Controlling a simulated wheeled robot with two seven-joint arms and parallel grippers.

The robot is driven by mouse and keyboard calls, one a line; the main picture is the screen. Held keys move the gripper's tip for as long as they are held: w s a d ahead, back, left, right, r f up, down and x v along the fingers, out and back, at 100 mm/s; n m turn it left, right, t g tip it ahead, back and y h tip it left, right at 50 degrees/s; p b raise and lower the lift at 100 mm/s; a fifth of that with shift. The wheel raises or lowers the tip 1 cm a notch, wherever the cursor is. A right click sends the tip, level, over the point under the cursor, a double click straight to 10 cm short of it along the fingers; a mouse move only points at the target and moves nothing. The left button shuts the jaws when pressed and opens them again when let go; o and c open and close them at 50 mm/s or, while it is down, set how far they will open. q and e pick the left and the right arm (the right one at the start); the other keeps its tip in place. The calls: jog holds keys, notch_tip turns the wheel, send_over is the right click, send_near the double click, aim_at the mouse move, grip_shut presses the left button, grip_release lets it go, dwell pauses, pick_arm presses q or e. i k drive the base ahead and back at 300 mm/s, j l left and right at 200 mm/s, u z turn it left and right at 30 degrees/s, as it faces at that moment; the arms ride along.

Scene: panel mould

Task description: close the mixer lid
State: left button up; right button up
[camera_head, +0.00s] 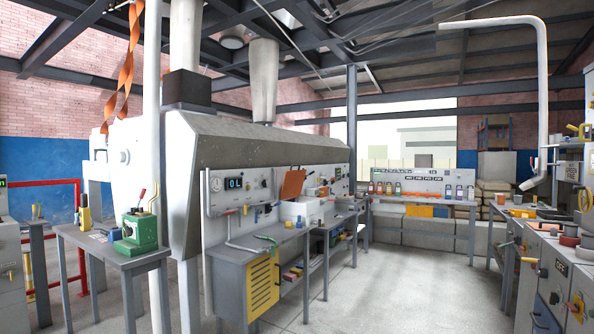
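An orange panel (292,184) stands tilted up at the back of a white box (303,208) on the middle workbench. It may be the mixer's raised lid, but it is too small to tell for sure. No other clear mixer shows. Neither of my grippers is in view.
The grey workbench (262,243) stands against a large grey machine (262,146). A small table (75,236) with a green device (137,232) is at left. Cabinets with a control panel (560,268) line the right. The concrete floor (400,285) between is clear.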

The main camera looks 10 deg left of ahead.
aim_at(292, 186)
jog(key=i+l, duration=0.1)
jog(key=i, duration=3.5)
